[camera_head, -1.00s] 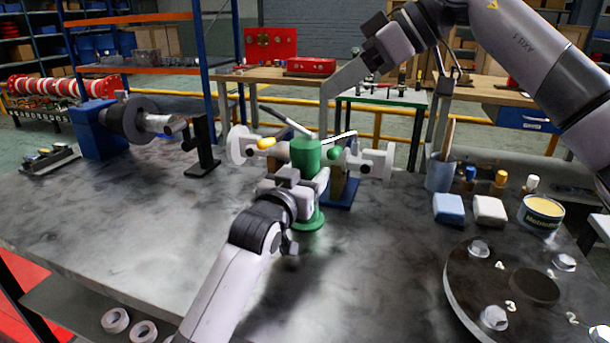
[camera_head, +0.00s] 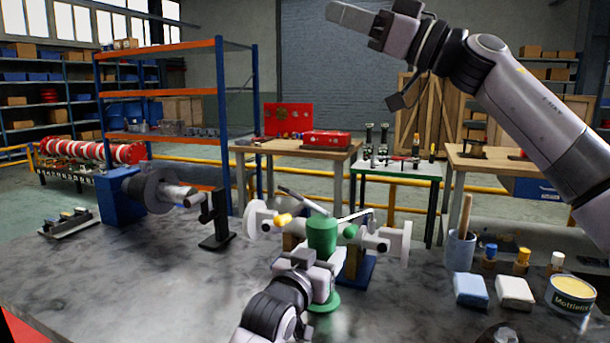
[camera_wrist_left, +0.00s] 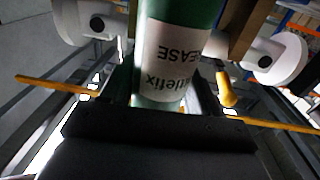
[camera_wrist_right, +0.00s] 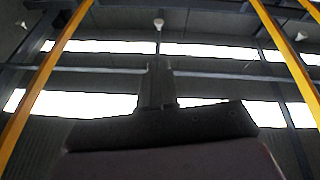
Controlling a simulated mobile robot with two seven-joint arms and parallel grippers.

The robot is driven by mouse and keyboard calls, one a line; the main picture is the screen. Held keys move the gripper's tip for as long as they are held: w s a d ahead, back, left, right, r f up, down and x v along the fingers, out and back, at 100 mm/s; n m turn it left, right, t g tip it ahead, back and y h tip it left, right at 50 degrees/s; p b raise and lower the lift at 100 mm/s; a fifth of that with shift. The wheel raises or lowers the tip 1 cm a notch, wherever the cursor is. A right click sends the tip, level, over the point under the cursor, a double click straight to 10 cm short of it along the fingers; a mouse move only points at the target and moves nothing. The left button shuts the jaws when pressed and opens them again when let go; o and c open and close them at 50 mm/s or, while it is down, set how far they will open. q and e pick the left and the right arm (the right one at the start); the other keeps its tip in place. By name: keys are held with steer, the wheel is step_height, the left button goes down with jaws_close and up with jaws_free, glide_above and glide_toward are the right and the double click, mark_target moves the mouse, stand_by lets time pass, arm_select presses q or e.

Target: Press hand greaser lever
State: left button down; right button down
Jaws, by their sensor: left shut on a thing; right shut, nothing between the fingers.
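The hand greaser (camera_head: 322,236) is a green cylinder standing upright on a round green foot on the bench. A label ending in "EASE" shows on its body (camera_wrist_left: 172,55) in the left wrist view. A grey bar (camera_head: 290,193), which looks like its lever, slants up to the left from the top. My left gripper (camera_head: 318,275) is shut around the lower body from the front. My right gripper (camera_head: 350,15) is shut and empty, high above the greaser and well apart from it. The right wrist view shows its closed fingers (camera_wrist_right: 157,85) against the ceiling.
Pipe flanges (camera_head: 256,220) stand on both sides behind the greaser. A blue pump with a shaft (camera_head: 120,196) is at left. A cup (camera_head: 460,251), cloths (camera_head: 514,293) and a tin (camera_head: 571,295) are at right.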

steer(key=w+d+r+m+t+h, duration=0.55)
steer(key=d+r+m+t, duration=0.3)
steer(key=m+t, duration=0.5)
steer(key=w+d+f+m+h, duration=0.55)
steer(key=m+h, duration=0.35)
steer(key=h, duration=0.4)
steer(key=s+a+f+n+g+y, duration=0.2)
steer(key=a+f+n+g+y, duration=0.15)
steer(key=f+g, duration=0.6)
steer(key=s+a+f+n+g+y, duration=0.2)
steer(key=s+a+f+n+g, duration=0.1)
steer(key=s+n+g, duration=0.1)
steer(key=s+a+f+n+g+y, duration=0.2)
steer(key=s+a+f+n+g, duration=0.2)
steer(key=s, duration=0.3)
steer(key=shift+s+f, duration=0.2)
steer(key=shift+s, duration=0.1)
